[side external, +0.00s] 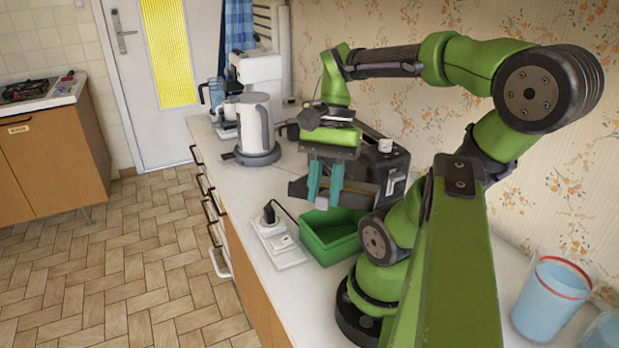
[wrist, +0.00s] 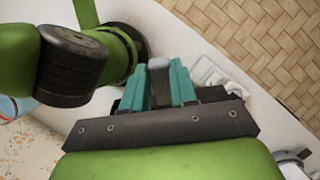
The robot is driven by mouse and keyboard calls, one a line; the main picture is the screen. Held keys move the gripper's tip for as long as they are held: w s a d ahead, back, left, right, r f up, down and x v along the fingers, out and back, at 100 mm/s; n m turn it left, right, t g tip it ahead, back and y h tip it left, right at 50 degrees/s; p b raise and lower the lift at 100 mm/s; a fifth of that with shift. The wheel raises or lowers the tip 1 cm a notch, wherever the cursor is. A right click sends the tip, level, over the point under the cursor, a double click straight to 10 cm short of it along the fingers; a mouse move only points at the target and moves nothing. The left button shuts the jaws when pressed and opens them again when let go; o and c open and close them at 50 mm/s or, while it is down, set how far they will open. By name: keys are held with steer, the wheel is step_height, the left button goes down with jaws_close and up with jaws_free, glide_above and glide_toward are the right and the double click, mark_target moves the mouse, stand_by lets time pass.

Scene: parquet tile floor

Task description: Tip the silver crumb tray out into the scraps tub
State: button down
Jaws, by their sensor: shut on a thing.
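My gripper (side external: 324,200), with two teal fingers, points down beside the toaster and above the tub. It is shut on the crumb tray (side external: 358,200), which looks dark grey-brown here and extends out on both sides of the fingers. In the wrist view, my gripper (wrist: 157,72) has a grey part between its fingers, and dark edges show beside them. The tray's inside and any crumbs cannot be made out. The scraps tub, a green open box (side external: 330,248), stands on the counter below and slightly in front of the tray.
A black toaster (side external: 392,160) stands behind the tray. A white socket strip with a black plug (side external: 275,240) lies left of the tub. A kettle (side external: 256,125) and coffee machine stand farther back. A blue clear container (side external: 552,298) is at right. The counter's front edge is left.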

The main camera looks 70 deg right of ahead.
steer(key=shift+d+r+y, duration=0.55)
steer(key=shift+y, duration=0.25)
steer(key=d+r+y, duration=0.1)
steer(key=d+y, duration=0.5)
steer(key=d, duration=0.2)
steer(key=shift+r+y, duration=0.4)
